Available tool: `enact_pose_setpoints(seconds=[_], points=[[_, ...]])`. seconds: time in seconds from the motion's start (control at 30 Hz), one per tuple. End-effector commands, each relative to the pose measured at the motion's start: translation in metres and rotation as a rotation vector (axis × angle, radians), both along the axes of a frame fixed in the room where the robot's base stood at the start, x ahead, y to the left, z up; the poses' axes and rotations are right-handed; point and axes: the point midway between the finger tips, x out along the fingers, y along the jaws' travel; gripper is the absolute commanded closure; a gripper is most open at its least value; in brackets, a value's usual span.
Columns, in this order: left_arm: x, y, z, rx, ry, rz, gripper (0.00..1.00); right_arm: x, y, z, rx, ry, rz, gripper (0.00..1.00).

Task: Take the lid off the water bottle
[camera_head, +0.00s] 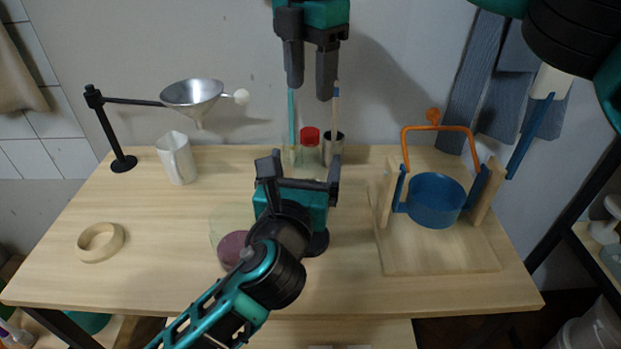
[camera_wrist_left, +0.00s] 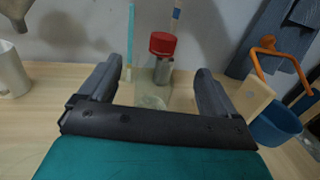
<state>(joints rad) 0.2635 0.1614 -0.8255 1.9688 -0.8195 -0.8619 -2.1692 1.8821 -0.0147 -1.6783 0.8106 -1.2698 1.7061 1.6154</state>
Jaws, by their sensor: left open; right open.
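The water bottle (camera_head: 307,157) stands upright at the back middle of the table, clear and faintly green, with its red lid (camera_head: 310,135) on top. The bottle (camera_wrist_left: 152,92) and lid (camera_wrist_left: 163,43) also show in the left wrist view, ahead between the fingers. My left gripper (camera_head: 304,170) is open and empty, in front of the bottle in the head view; its arm and hand hide the bottle's lower part. My right gripper (camera_head: 310,85) is open and empty, pointing down above the lid and apart from it.
A metal cup (camera_head: 334,147) with a brush stands close to the bottle. A funnel (camera_head: 192,94) on a black stand and a white pitcher (camera_head: 176,160) are left. A blue pot (camera_head: 435,203) with an orange handle hangs right. A wooden ring (camera_head: 100,242) lies front left.

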Motion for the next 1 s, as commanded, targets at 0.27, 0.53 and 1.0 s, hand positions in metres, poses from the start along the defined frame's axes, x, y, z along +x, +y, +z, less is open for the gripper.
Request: enact_pose_setpoints(seconds=[0.27,0.53,1.0], points=[[0.010,-0.002,-0.046,-0.001,-0.003,0.001,0.09,0.000,0.000,0.000,0.001,0.000,0.001,0.46],[0.056,-0.010,-0.046,-0.001,0.000,0.000,0.09,0.000,0.000,0.000,0.002,0.001,0.001,0.46],[0.074,-0.013,-0.046,-0.002,0.001,-0.001,0.09,0.000,0.000,0.000,0.002,0.001,0.001,0.46]])
